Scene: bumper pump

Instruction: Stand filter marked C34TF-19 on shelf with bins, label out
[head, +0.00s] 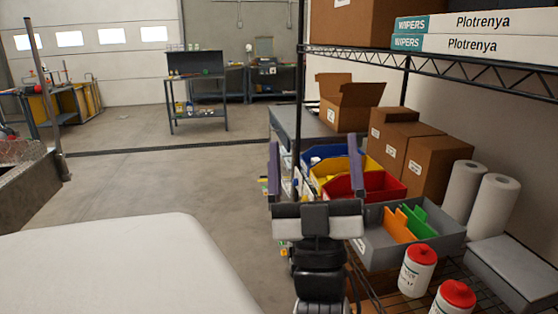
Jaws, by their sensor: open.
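I cannot make out a filter marked C34TF-19; no such marking is readable. The wire shelf (372,290) at right carries a blue bin (318,157), a yellow bin (326,174), a red bin (378,188) and a grey bin (376,246) with orange and green pieces in it. My gripper (315,166) is raised in front of the bins, its two purplish fingers wide apart, with nothing seen held between them. It hides parts of the bins and the shelf's front edge.
White canisters with red lids (418,270) stand at the shelf's near end. Paper rolls (464,188), brown boxes (413,160) and a grey case (513,268) crowd the back. An upper wire shelf (455,64) overhangs. Open floor (190,190) lies left.

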